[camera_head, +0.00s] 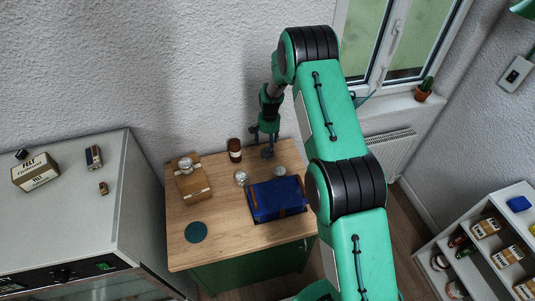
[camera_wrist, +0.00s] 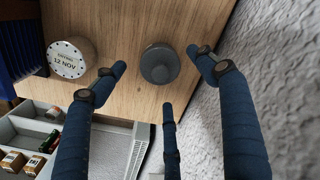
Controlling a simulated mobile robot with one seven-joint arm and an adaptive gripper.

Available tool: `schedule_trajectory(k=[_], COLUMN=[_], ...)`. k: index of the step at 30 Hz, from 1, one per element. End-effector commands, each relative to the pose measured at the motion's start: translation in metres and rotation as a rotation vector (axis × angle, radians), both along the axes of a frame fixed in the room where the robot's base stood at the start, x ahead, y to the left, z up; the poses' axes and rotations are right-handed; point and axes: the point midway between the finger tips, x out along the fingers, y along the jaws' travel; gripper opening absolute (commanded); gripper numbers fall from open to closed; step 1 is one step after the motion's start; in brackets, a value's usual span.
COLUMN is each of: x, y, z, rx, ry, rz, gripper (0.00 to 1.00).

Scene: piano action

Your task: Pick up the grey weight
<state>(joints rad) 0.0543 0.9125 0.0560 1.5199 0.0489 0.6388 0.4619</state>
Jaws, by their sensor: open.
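The grey weight (camera_wrist: 160,63) is a round dark grey piece with a knob on top. It stands upright on the wooden cabinet top (camera_wrist: 120,30), near the wall. In the wrist view, my gripper (camera_wrist: 157,78) is open, with its blue fingers spread around the weight's sides and nothing held. No finger clearly touches it, and the gap in height is hard to judge. In the head view, my gripper (camera_head: 262,138) points down at the back of the cabinet top, and the weight (camera_head: 267,153) shows small and dark beside the fingers.
A round "12 NOV" piece (camera_wrist: 68,60) stands left of the weight in the wrist view. A blue case (camera_head: 276,199), brown jar (camera_head: 235,150), small shiny jar (camera_head: 241,177), cardboard box (camera_head: 192,184) and dark green disc (camera_head: 196,232) share the top. The wall is close behind.

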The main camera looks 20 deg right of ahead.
Motion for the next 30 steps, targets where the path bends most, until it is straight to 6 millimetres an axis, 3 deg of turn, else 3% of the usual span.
schedule_trajectory(k=[12, 30], x=[0.0, 0.0], y=[0.001, 0.001], z=[-0.033, -0.035], rx=[-0.001, -0.001], ry=[-0.001, -0.001], rz=[0.0, 0.0], gripper=[0.72, 0.72])
